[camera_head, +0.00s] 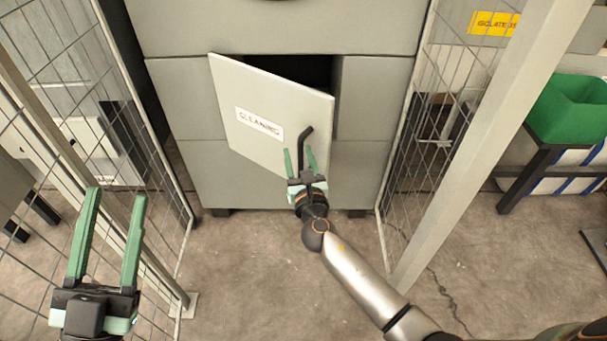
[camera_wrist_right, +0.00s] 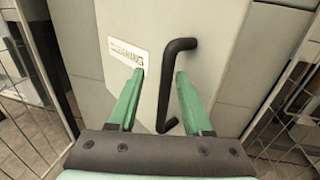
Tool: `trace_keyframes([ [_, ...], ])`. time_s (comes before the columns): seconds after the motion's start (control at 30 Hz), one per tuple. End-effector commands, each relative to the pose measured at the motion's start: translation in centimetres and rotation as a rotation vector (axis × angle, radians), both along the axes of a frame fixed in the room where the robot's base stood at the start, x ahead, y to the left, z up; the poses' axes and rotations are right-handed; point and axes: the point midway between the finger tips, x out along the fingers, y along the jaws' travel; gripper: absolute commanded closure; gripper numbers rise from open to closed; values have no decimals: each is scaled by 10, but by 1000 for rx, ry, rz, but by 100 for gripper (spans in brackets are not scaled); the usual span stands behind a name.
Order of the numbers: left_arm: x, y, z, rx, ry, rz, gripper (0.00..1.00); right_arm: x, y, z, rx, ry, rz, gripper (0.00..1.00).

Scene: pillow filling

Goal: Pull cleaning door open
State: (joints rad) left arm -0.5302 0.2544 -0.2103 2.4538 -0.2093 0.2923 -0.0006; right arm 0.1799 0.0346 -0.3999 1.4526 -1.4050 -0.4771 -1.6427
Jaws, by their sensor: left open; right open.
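The cleaning door (camera_head: 270,110) is a grey panel labelled "CLEANING" on the grey machine. It stands ajar, with a dark opening showing behind its top edge. Its black bar handle (camera_head: 303,145) is near the door's right edge. My right gripper (camera_head: 301,160) is open at the handle's lower part. In the right wrist view the door (camera_wrist_right: 220,40) fills the middle, and the handle (camera_wrist_right: 167,85) stands between the two green fingers, with no finger clearly pressing on it. My left gripper (camera_head: 112,210) is open and empty at the lower left, away from the door.
Wire mesh fence panels stand left (camera_head: 150,140) and right (camera_head: 405,110) of the machine, with a grey post (camera_head: 470,150) at the right. A green bin (camera_head: 570,110) sits on a dark stand beyond the right fence. The concrete floor (camera_head: 250,270) before the machine is clear.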

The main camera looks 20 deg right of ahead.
Motion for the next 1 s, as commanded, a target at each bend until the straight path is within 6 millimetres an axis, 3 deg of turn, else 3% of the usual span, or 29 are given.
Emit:
trace_keyframes([
  [0.03,7,2,-14,-2,62,13,50,-8,1,1,-1,2,1,50],
  [0.3,29,6,-67,0,304,53,50,-64,6,1,1,3,2,50],
  [0.5,34,8,-89,1,396,65,50,-97,9,0,0,2,3,50],
  [0.7,35,9,-98,2,428,70,50,-112,10,0,1,0,3,50],
  [0.97,35,9,-99,2,431,70,50,-113,10,0,1,0,2,50],
  [1.0,35,9,-99,2,431,70,50,-113,10,0,1,0,2,54],
])
